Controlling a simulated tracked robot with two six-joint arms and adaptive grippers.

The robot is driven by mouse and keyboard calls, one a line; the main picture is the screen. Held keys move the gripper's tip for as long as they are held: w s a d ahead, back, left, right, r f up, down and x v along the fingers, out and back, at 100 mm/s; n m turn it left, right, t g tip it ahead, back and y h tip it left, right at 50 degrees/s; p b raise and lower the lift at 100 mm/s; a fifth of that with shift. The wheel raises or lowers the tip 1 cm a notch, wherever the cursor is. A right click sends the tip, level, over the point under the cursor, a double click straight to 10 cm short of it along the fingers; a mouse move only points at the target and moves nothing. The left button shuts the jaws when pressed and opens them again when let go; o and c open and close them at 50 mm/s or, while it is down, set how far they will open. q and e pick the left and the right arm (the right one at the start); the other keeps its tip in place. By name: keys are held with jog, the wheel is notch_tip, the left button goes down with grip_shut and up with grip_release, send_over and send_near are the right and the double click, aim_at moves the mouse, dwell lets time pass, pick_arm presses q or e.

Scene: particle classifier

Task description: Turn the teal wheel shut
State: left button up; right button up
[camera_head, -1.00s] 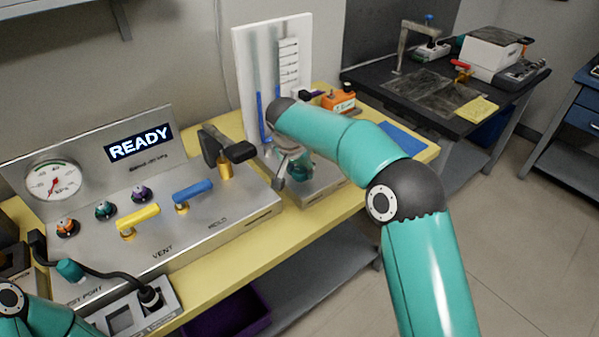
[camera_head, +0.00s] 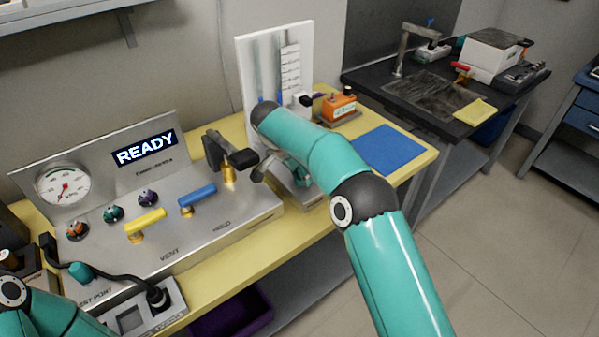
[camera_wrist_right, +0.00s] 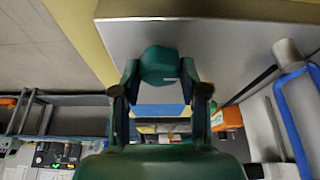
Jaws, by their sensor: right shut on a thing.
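The teal wheel (camera_wrist_right: 158,65) shows in the right wrist view as a faceted knob with a small pale mark, at the near edge of a grey metal plate. My right gripper (camera_wrist_right: 161,76) has its two fingers on either side of the wheel and is shut on it. In the head view, my right gripper (camera_head: 278,170) is at the small metal unit right of the console, and my forearm and wrist largely hide the wheel there. My left arm enters at the lower left, but its gripper is out of view.
The grey console (camera_head: 225,225) has a yellow lever (camera_head: 148,222), a blue lever (camera_head: 198,196) and a black-handled valve (camera_head: 240,158) close left of my right gripper. A white panel (camera_head: 250,75) stands behind. An orange box (camera_head: 338,108) and a blue mat (camera_head: 385,150) lie right.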

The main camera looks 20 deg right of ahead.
jog(key=o, duration=1.1)
jog(key=shift+o, duration=0.2)
